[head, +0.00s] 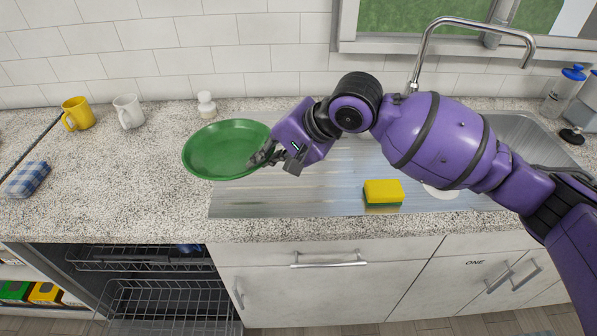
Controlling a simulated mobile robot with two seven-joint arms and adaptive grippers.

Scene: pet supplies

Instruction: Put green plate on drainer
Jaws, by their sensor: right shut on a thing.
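The green plate (222,149) is over the left end of the metal drainer (330,185), partly over the speckled counter. It looks roughly level; I cannot tell whether it touches the surface. My right gripper (264,158) is shut on the plate's right rim, with its purple arm reaching in from the right. The gripper and wrist hide a small part of the rim and of the drainer behind. My left gripper is not in view.
A yellow and green sponge (383,194) lies on the drainer's front. The sink (525,140) and tap (425,50) are to the right. Yellow (77,114) and white (129,111) mugs stand at the left. An open dishwasher rack (165,300) is below the counter.

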